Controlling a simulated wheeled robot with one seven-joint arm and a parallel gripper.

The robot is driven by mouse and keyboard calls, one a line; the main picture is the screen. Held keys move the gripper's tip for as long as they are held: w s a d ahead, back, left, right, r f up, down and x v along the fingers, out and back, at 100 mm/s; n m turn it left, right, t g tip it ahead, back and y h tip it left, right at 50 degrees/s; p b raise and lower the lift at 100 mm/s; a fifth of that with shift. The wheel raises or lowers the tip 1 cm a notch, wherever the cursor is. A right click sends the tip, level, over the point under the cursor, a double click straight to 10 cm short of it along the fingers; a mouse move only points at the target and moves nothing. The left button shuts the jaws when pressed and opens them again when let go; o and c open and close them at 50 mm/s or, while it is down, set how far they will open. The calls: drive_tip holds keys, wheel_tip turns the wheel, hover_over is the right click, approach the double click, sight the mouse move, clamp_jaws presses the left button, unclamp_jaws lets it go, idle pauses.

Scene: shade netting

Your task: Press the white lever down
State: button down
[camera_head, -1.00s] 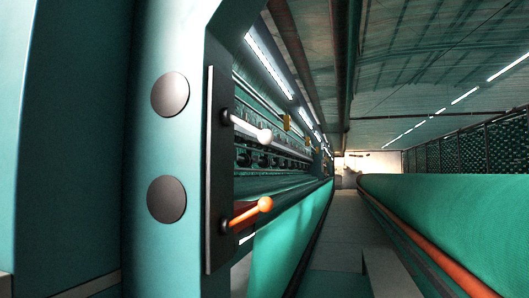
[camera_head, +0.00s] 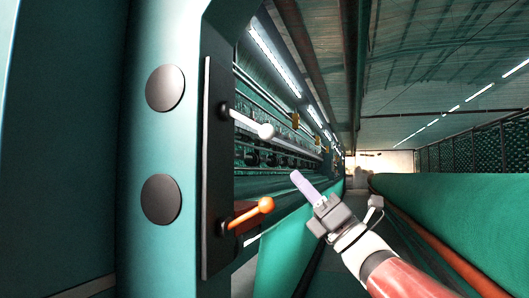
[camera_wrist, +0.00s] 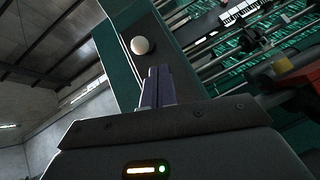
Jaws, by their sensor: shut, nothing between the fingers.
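The white lever (camera_head: 250,124) sticks out from a dark plate on the teal machine frame and ends in a white ball. Its ball shows in the wrist view (camera_wrist: 140,45), just beyond and slightly left of my fingertips. An orange lever (camera_head: 252,214) is mounted below it on the same plate. My gripper (camera_head: 297,176) is to the right of and lower than the white ball in the head view, with a visible gap between them. In the wrist view its fingers (camera_wrist: 158,72) are together and empty.
The teal frame (camera_head: 150,140) with two dark round discs stands at the left. The dark lever plate (camera_head: 215,170) is on its right side. Large green netting rolls (camera_head: 450,215) and an orange bar lie to the right, with an aisle between.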

sight(250, 124)
drive_tip(key=shift+s+a+f+n+g+y, duration=0.15)
drive_tip(key=shift+n+g+y, duration=0.3)
drive_tip(key=shift+n+g, duration=0.75)
drive_tip(key=shift+s+a+r+n+g+y, duration=0.15)
drive_tip(key=shift+n+g+y, duration=0.25)
drive_tip(key=shift+n+g, duration=0.8)
drive_tip(key=shift+s+a+f+n+g+y, duration=0.2)
drive_tip(key=shift+n+g+y, duration=0.25)
drive_tip(key=shift+n+g, duration=0.7)
drive_tip(key=shift+t, duration=0.25)
drive_tip(key=p+x, duration=0.4)
drive_tip(key=x, duration=0.6)
drive_tip(key=shift+s+r, duration=0.1)
